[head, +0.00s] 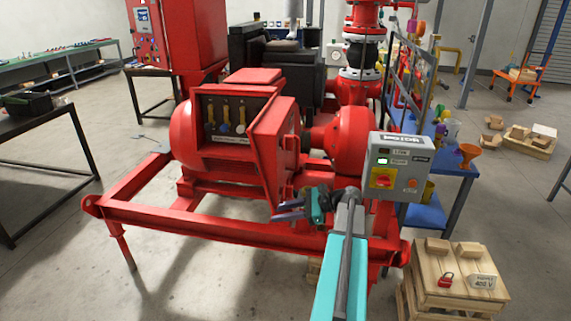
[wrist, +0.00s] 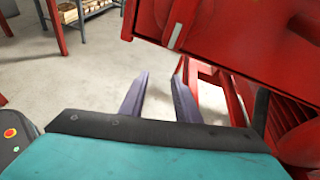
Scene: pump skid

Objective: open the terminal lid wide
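The red terminal lid (head: 273,146) stands swung out from the terminal box (head: 232,118) on the red motor. The box front is uncovered and shows several terminals inside. My gripper (head: 276,212) is below the lid's lower edge, with its fingers pointing left in the head view. In the wrist view the two grey fingers of my gripper (wrist: 158,95) are spread apart with only floor and frame between them. The lid (wrist: 225,40) fills the upper right there, just beyond the fingertips, and I see no contact.
A grey control box (head: 398,165) with a yellow and red switch stands right of my arm. The red skid frame (head: 220,225) runs under my gripper. A wooden crate (head: 455,275) holds a red padlock at the lower right. Floor at the left front is clear.

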